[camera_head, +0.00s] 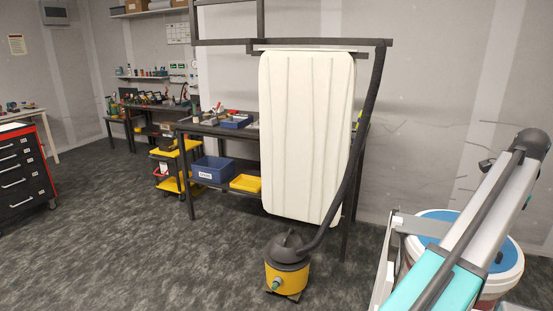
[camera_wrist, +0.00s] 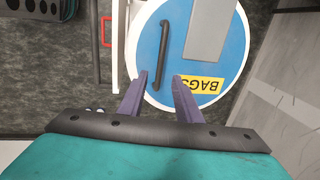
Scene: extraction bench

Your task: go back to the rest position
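My gripper (camera_wrist: 160,76) shows in the wrist view with its two purple fingers apart and nothing clamped between them. Beyond the fingertips is a round blue lid (camera_wrist: 205,78) with a white rim, a dark bar handle (camera_wrist: 164,45) and a yellow "BAGS" label (camera_wrist: 199,85). The near end of the handle appears between the fingertips; I cannot tell how far below them it lies. In the head view my arm crosses the right side, in front of the blue-lidded bin (camera_head: 509,262). My gripper's fingers cannot be made out there.
A yellow vacuum (camera_head: 287,277) stands on the floor, its hose (camera_head: 352,170) rising beside a white panel (camera_head: 305,135). A dark workbench (camera_head: 190,128) holds tools, with a blue crate (camera_head: 211,170) below. A red drawer cabinet (camera_head: 25,170) is at left. Open floor lies between.

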